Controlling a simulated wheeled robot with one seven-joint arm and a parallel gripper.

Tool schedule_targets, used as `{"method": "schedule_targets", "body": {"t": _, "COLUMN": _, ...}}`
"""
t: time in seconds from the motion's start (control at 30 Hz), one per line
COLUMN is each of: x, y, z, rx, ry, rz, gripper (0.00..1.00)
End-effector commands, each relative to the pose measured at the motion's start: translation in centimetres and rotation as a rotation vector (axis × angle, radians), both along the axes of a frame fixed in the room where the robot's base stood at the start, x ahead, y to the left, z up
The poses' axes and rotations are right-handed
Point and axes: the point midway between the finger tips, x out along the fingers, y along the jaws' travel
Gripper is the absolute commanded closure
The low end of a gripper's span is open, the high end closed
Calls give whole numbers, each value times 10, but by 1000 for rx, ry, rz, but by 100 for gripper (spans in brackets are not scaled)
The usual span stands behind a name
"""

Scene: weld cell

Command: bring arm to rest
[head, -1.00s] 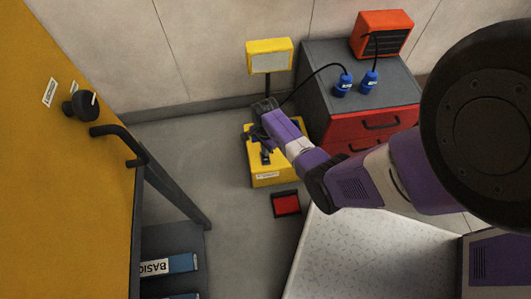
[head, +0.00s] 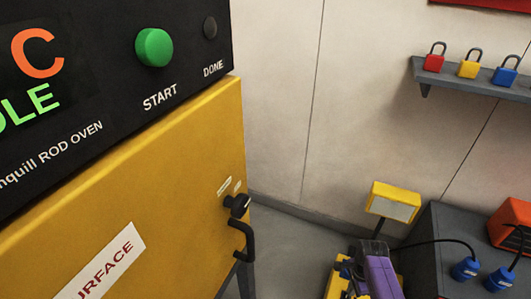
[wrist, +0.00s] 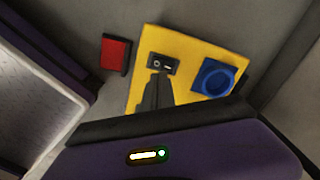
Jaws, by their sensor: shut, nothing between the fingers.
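My gripper (wrist: 160,76) shows in the wrist view as dark fingers, shut and empty. Its tips appear over a yellow box (wrist: 200,60) with a black rocker switch (wrist: 163,63) and a round blue socket (wrist: 217,77). I cannot tell whether the tips touch the box. In the head view my purple wrist shows at the bottom edge, in front of the yellow box (head: 337,286). The fingers are not clear there.
A yellow rod oven (head: 150,190) with a green start button (head: 154,47) fills the left. A grey cabinet (head: 425,255) with blue plugs (head: 465,269) stands right. A shelf (head: 470,80) holds padlocks. A red item (wrist: 115,55) lies beside the yellow box.

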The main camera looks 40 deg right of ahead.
Motion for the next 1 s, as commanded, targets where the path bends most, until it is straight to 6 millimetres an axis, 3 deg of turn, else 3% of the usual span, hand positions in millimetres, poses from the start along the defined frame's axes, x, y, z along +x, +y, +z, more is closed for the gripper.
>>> {"method": "schedule_targets", "body": {"t": 0.17, "x": 2, "y": -1, "z": 0, "rx": -6, "ry": -6, "rz": 33, "gripper": 100}}
{"method": "schedule_targets", "body": {"t": 0.27, "x": 14, "y": -13, "z": 2, "rx": -55, "ry": -52, "rz": 117, "gripper": 100}}
{"method": "schedule_targets", "body": {"t": 0.43, "x": 55, "y": -51, "z": 33, "rx": -227, "ry": -186, "rz": 276, "gripper": 100}}
{"method": "schedule_targets", "body": {"t": 0.57, "x": 81, "y": -56, "z": 60, "rx": -397, "ry": -293, "rz": 431, "gripper": 100}}
{"method": "schedule_targets", "body": {"t": 0.77, "x": 104, "y": -20, "z": 101, "rx": -644, "ry": -417, "rz": 667, "gripper": 100}}
{"method": "schedule_targets", "body": {"t": 1.0, "x": 94, "y": 64, "z": 167, "rx": -953, "ry": -521, "rz": 942, "gripper": 100}}
